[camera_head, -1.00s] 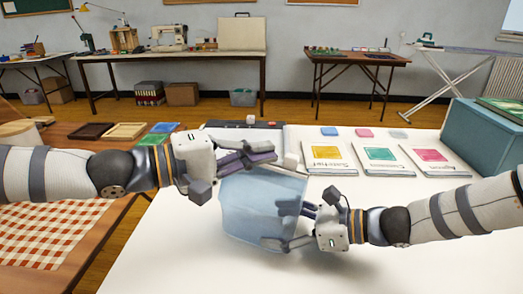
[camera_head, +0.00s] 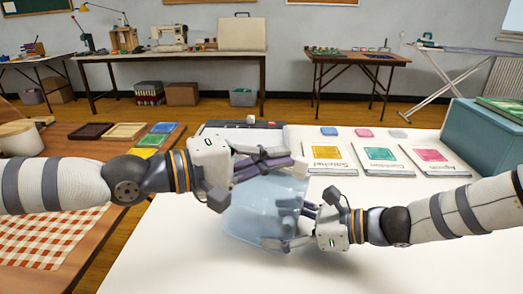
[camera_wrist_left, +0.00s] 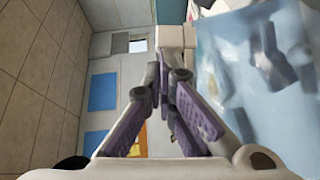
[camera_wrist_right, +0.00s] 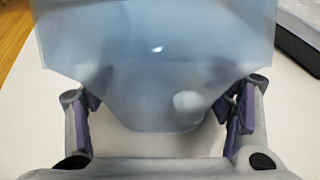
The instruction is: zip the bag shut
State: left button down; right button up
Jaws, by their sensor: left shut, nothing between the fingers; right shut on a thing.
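The bag (camera_head: 262,212) is pale blue and translucent and stands on the white table between my grippers. My left gripper (camera_head: 298,162) is shut and empty over the bag's top edge. In the left wrist view its fingers (camera_wrist_left: 160,72) meet, with the bag (camera_wrist_left: 235,100) to their right. A small pale block, perhaps the zip slider (camera_wrist_left: 175,40), shows just beyond the fingertips; I cannot tell if they touch it. My right gripper (camera_head: 292,224) is shut on the bag's right side. In the right wrist view the bag (camera_wrist_right: 155,60) lies between the widely spaced fingers (camera_wrist_right: 160,105). The zip line is mostly hidden.
Three white packets with yellow (camera_head: 327,152), green (camera_head: 380,154) and pink (camera_head: 430,156) squares lie behind the bag. A teal box (camera_head: 478,130) stands at the right. A dark device (camera_head: 235,127) lies behind my left gripper. The white table's front (camera_head: 330,275) is clear.

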pick_arm(q)
jog(key=v, duration=1.9)
jog(key=shift+f, duration=0.1)
pick_arm(e)
jog(key=o, duration=0.9)
jog(key=shift+o, duration=0.2)
